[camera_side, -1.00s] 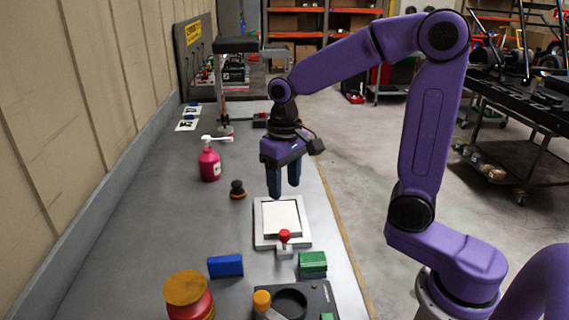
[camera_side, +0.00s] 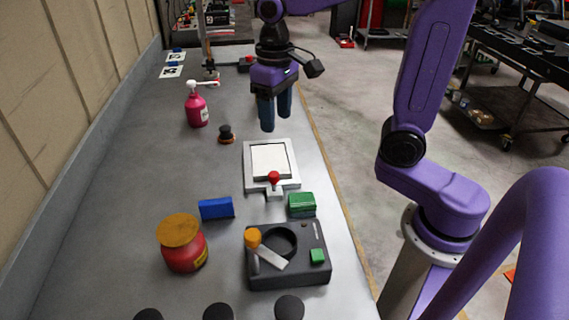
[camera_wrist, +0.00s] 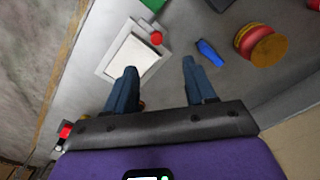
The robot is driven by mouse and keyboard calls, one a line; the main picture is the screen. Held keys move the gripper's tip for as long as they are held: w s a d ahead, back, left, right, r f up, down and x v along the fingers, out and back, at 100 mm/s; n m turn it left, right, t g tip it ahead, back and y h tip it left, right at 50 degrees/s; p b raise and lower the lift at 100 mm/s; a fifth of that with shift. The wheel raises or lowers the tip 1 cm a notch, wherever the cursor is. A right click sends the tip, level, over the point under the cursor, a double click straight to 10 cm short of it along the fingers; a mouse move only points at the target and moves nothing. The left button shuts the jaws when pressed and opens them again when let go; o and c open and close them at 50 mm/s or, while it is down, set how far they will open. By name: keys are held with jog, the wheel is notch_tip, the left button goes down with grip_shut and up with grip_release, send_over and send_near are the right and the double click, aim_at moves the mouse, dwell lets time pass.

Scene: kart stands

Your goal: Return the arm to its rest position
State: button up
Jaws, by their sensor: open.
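My gripper (camera_side: 274,112) hangs over the grey bench with its two blue fingers pointing down, apart and with nothing between them. In the wrist view my gripper (camera_wrist: 160,85) also shows both fingers spread and empty. Below it, a little nearer to the side camera, lies a grey framed plate with a white pad (camera_side: 270,160). A red-topped knob (camera_side: 274,177) stands at the plate's near edge. The pad (camera_wrist: 130,55) shows beside the left finger in the wrist view.
A pink pump bottle (camera_side: 197,110) and a dark knob (camera_side: 225,135) stand left of my gripper. Nearer are a blue block (camera_side: 216,208), a green block (camera_side: 302,204), a red jar (camera_side: 184,254) and a black device (camera_side: 288,278). The bench's left strip is clear.

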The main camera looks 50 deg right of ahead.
jog(key=s+f+n, duration=0.3)
jog(key=s+n, duration=0.2)
jog(key=s, duration=0.5)
jog(key=s+d+f+n, duration=0.1)
jog(key=s+f+n, duration=0.2)
jog(key=s+n, duration=0.3)
jog(key=s, duration=0.4)
jog(key=shift+s+f, duration=0.15)
jog(key=shift+f, duration=0.05)
